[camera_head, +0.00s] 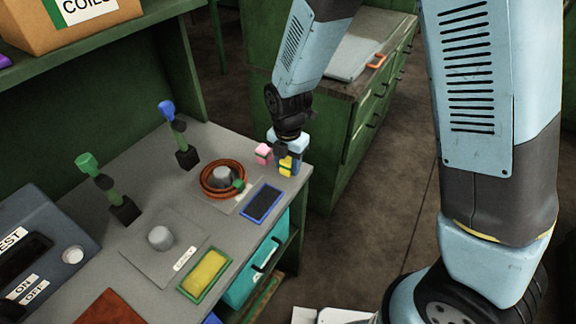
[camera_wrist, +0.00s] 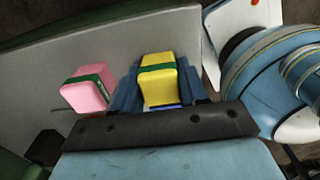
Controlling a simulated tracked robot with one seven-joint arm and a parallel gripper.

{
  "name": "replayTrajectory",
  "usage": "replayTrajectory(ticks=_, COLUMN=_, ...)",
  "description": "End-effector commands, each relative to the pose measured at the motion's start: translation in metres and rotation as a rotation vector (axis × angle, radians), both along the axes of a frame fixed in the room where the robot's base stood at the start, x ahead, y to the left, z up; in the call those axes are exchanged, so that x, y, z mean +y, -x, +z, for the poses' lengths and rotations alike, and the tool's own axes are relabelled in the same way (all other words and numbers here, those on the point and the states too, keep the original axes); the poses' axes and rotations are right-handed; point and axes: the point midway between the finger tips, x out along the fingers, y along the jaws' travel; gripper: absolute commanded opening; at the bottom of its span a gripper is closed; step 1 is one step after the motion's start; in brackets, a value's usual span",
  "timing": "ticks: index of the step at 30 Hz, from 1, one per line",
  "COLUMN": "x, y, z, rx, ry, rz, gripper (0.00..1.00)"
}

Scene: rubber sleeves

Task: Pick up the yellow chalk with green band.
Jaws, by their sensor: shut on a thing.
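The yellow chalk with a green band (camera_wrist: 158,88) is a block held between the blue fingers of my gripper (camera_wrist: 157,95) in the wrist view. In the head view the yellow chalk (camera_head: 286,165) shows at my gripper (camera_head: 288,163), at the far right corner of the grey bench. The gripper is shut on it. A pink chalk with a green band (camera_wrist: 88,89) stands close to the left, apart from the fingers; it also shows in the head view (camera_head: 263,153). Whether the yellow chalk touches the bench cannot be told.
An orange coil (camera_head: 224,179) around a grey knob, a blue-framed dark pad (camera_head: 263,203) and a green-framed yellow pad (camera_head: 206,273) lie on the bench (camera_head: 150,212). Two upright posts with blue (camera_head: 167,110) and green (camera_head: 87,162) heads stand behind. The bench's right edge is close to my gripper.

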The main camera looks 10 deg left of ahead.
Motion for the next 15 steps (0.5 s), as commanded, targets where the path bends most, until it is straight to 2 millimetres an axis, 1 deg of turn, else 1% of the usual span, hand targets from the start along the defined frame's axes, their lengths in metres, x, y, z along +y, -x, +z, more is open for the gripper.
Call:
replayTrajectory(ticks=8, x=0.0, y=0.0, z=0.002, rx=0.0, ry=-0.001, rz=0.0, gripper=0.06)
replayTrajectory(ticks=11, x=0.001, y=-0.001, z=0.008, rx=-0.002, ry=-0.002, rz=0.001, gripper=0.06)
replayTrajectory(ticks=14, x=0.001, y=-0.001, z=0.019, rx=-0.001, ry=-0.003, rz=0.0, gripper=0.06)
replayTrajectory(ticks=15, x=0.001, y=-0.001, z=0.025, rx=-0.003, ry=-0.004, rz=-0.001, gripper=0.06)
